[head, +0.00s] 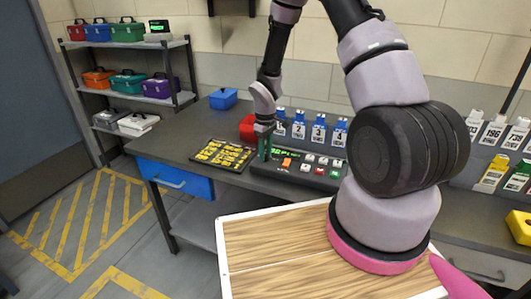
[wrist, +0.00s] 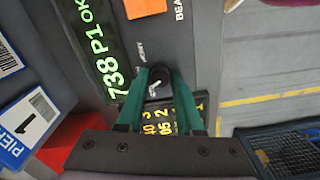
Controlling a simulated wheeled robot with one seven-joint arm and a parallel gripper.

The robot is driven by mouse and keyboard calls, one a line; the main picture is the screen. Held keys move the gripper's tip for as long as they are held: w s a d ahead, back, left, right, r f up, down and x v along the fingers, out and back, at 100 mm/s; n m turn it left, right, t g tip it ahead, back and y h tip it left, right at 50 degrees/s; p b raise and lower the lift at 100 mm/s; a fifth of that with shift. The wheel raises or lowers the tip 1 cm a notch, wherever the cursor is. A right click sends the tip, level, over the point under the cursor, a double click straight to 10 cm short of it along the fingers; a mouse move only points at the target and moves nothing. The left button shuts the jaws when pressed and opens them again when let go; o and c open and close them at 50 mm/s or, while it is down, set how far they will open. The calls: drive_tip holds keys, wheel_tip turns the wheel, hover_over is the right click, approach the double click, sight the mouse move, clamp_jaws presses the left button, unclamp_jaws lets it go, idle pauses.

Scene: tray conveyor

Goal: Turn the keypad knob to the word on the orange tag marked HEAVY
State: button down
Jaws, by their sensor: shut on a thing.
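The keypad (head: 262,168) is a dark panel on the bench with a green-lit display, an orange patch (head: 287,162) and several white, red and green keys. In the wrist view its display (wrist: 103,68) reads roughly "738 P1 OK". My gripper (head: 264,152) points down at the panel's left end. In the wrist view its green fingers (wrist: 161,74) are shut on the black knob (wrist: 159,73), one on each side. A small printed word beside the knob seems to read HEAVY. The knob's pointer direction is unclear. I cannot read any tag marked HEAVY.
A black board with yellow labels (head: 224,154) lies left of the keypad. A red box (head: 248,128) and numbered blue-topped cards (head: 318,130) stand behind it. A blue box (head: 223,98) is at the back left. A wooden-topped surface (head: 270,245) is in front.

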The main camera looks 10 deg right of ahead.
sight(266, 154)
drive_tip(key=m, duration=1.1)
drive_tip(key=shift+m, duration=1.8)
drive_tip(key=c, duration=0.6)
unclamp_jaws()
drive_tip(key=shift+o, duration=0.2)
drive_tip(key=shift+r, duration=0.15)
wheel_tip(266, 154, up, 11)
drive_tip(key=shift+f, duration=0.2)
